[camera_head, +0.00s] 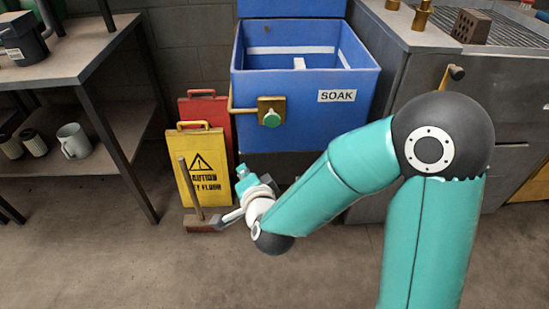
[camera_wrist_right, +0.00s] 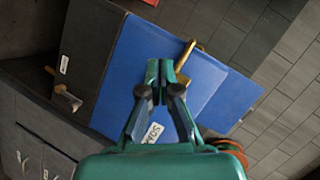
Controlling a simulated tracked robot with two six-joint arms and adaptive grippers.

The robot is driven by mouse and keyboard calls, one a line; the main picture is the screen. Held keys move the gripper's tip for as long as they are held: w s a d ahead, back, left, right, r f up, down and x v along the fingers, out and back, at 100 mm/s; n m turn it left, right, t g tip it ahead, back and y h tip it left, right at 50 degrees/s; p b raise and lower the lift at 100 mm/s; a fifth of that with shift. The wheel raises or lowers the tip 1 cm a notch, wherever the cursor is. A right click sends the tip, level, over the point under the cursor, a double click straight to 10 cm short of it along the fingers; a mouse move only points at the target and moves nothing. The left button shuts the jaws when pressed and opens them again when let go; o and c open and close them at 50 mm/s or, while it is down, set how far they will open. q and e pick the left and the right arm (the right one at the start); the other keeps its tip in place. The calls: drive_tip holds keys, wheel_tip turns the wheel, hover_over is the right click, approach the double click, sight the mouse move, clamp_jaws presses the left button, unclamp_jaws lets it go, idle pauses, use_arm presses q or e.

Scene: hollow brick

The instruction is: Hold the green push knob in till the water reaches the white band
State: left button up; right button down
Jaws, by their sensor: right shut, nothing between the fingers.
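The green push knob (camera_head: 271,119) sits on a brass plate on the front of the blue SOAK tub (camera_head: 357,115). A white band (camera_head: 290,50) runs along the tub's inner back wall. I cannot make out a water surface. My right gripper (camera_head: 242,172) is below and left of the knob, apart from it in the head view. In the right wrist view, the right gripper (camera_wrist_right: 160,72) is shut and empty, with the blue tub (camera_wrist_right: 205,85) beyond it. The knob cannot be made out there. My left gripper is not in view.
A yellow caution sign (camera_head: 201,165) and a red one (camera_head: 207,106) stand left of the tub. A wooden-handled tool (camera_head: 189,182) stands before them. A shelf with mugs (camera_head: 73,140) is at left, a steel counter (camera_head: 425,35) at right.

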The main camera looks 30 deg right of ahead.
use_arm(q)
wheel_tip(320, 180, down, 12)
drive_tip(key=b, duration=0.8)
drive_tip(key=shift+b, duration=0.4)
use_arm(e)
drive_tip(key=s+d+r+m+t+h, duration=0.1)
drive_tip(key=s+d+m+h, duration=0.3)
drive_tip(key=m, duration=0.4)
drive_tip(key=shift+s+d+r+h, duration=0.15)
drive_tip(key=shift+d+r+h, duration=0.5)
drive_tip(key=shift+d+h, duration=0.3)
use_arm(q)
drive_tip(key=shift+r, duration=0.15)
use_arm(e)
drive_tip(key=p, duration=1)
approach(272, 122)
drive_tip(key=x, duration=0.6)
drive_tip(key=shift+d, duration=0.1)
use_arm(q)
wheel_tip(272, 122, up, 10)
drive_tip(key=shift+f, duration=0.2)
use_arm(e)
drive_tip(key=shift+w+d+t, duration=0.25)
drive_tip(key=shift+w+t, duration=0.05)
drive_tip(key=shift+w, duration=0.15)
